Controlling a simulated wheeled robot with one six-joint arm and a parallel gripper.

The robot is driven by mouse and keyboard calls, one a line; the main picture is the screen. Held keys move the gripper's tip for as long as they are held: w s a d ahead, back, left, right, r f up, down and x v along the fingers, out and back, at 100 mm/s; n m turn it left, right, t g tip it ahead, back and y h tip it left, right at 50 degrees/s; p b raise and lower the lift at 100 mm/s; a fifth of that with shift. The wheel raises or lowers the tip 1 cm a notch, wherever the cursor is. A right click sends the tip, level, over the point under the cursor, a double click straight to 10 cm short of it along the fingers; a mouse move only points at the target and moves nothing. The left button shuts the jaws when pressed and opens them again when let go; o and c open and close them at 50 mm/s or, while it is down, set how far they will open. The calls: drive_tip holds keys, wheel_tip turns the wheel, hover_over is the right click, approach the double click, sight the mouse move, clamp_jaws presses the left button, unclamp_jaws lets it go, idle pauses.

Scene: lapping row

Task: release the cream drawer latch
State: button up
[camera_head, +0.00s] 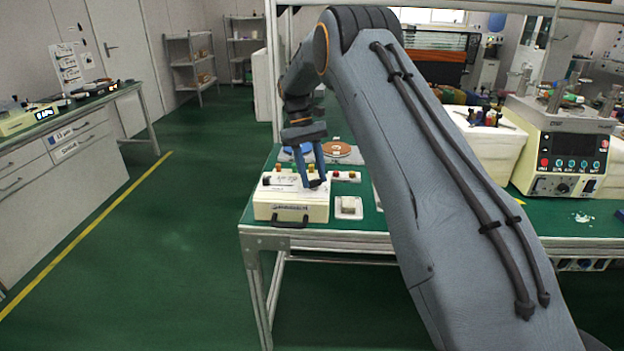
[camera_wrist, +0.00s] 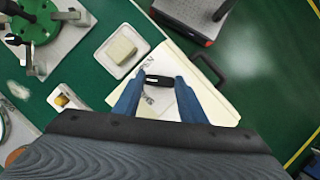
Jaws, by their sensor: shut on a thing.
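The cream drawer (camera_head: 290,207) is a low box at the front left corner of the green bench, with a black bar handle (camera_head: 290,223) on its front. In the wrist view its cream top (camera_wrist: 205,98) lies under my fingers. The latch (camera_wrist: 160,82) is a small black bar on that top. My gripper (camera_head: 312,183) points down over the drawer's right part. In the wrist view my gripper (camera_wrist: 160,86) has its two blue fingertips on either side of the latch, shut on it. The fingers hide part of the drawer's printed lettering.
A white tray with a pale block (camera_head: 348,206) stands close to the drawer's right; it also shows in the wrist view (camera_wrist: 122,46). Coloured buttons and a copper disc (camera_head: 336,149) are behind. A control unit (camera_head: 562,150) stands farther right. The green floor at left is clear.

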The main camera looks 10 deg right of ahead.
drive_tip(key=m, duration=0.1)
drive_tip(key=m+y, duration=0.1)
drive_tip(key=m, duration=0.1)
drive_tip(key=shift+w+d+m+b, duration=0.1)
drive_tip(key=shift+d+m+b, duration=0.05)
drive_tip(key=shift+m+b, duration=0.2)
drive_tip(key=shift+d+m+y, duration=0.1)
drive_tip(key=shift+m+y, duration=0.7)
drive_tip(key=shift+m, duration=0.95)
drive_tip(key=o, duration=1.1)
drive_tip(key=shift+c, duration=0.2)
drive_tip(key=b+v, duration=0.1)
drive_tip(key=v, duration=0.6)
drive_tip(key=shift+r+b, duration=0.4)
drive_tip(key=shift+d, duration=0.1)
